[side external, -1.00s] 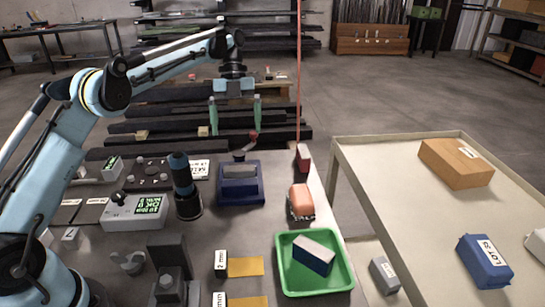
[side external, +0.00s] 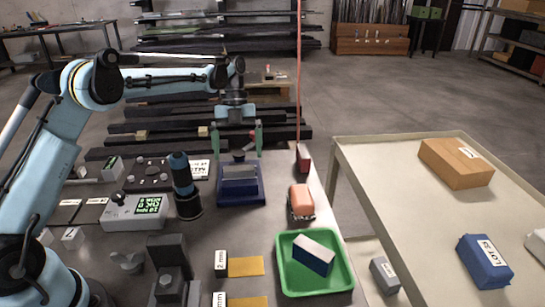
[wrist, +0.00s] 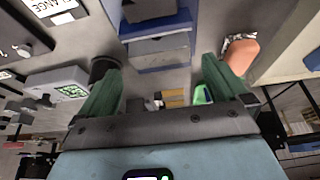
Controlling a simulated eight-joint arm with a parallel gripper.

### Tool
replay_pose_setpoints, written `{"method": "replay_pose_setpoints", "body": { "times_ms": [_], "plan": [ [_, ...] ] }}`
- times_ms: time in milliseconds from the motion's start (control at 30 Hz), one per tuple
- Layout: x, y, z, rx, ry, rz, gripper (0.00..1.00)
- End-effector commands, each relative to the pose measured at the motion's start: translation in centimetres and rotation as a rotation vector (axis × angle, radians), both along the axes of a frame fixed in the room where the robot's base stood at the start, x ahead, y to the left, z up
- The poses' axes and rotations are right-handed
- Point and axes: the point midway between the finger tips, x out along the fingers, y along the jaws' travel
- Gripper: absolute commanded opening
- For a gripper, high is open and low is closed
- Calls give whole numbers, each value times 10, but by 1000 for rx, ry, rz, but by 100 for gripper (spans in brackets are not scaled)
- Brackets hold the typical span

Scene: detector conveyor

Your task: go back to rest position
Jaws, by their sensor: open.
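My gripper (side external: 238,142) hangs above the back of the bench, over the far end of a blue fixture (side external: 241,196) with a grey block on top. Its two green fingers are spread apart with nothing between them. In the wrist view the open fingers of my gripper (wrist: 160,88) frame the bench, and the blue fixture (wrist: 158,50) shows at the top middle.
A dark cylinder (side external: 184,190) stands left of the fixture. An orange-pink block (side external: 301,199) and a dark red block (side external: 303,157) are on its right. A green tray (side external: 338,278) holds a blue-and-white block (side external: 313,258). A beige table (side external: 380,150) stands right.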

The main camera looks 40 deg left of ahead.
Motion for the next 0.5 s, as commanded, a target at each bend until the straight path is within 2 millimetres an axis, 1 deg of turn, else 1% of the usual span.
{"method": "replay_pose_setpoints", "body": {
  "times_ms": [33,333,400,500],
  "plan": [
    [-2,-2,-7,0,0,-1,100],
    [-12,-12,-43,0,0,0,100],
    [-12,-12,-28,0,0,0,100],
    [-11,-11,-13,0,0,0,100]
  ]
}}
